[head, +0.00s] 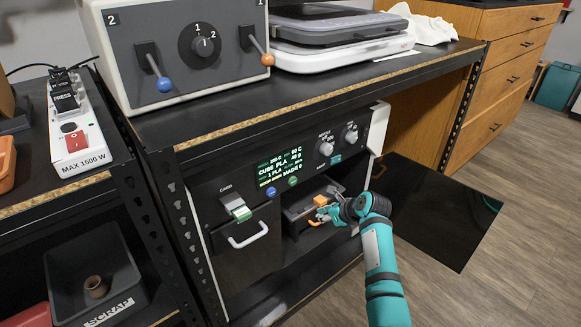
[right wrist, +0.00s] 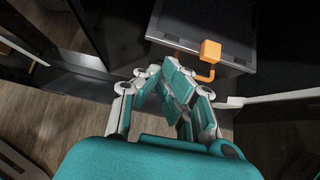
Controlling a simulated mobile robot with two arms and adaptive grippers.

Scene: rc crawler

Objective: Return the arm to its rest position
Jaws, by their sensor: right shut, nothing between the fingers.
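My right arm, teal and grey, reaches in from the lower right of the head view. Its gripper (head: 328,212) is at the front of the open compartment of the black printer (head: 300,150). In the right wrist view the gripper (right wrist: 178,82) is shut with nothing between its fingers. A small orange cube (head: 320,200) sits on the dark plate in the compartment. In the right wrist view the cube (right wrist: 210,50) is just beyond the fingertips, with an orange handle (right wrist: 207,74) below it. The gripper appears apart from the cube. My left gripper is not in view.
The printer's white-framed door (head: 376,140) stands open at the right of the compartment. A drawer with a white handle (head: 248,235) is at its left. Metal shelf posts flank the printer. A grey scrap bin (head: 60,268) is at lower left.

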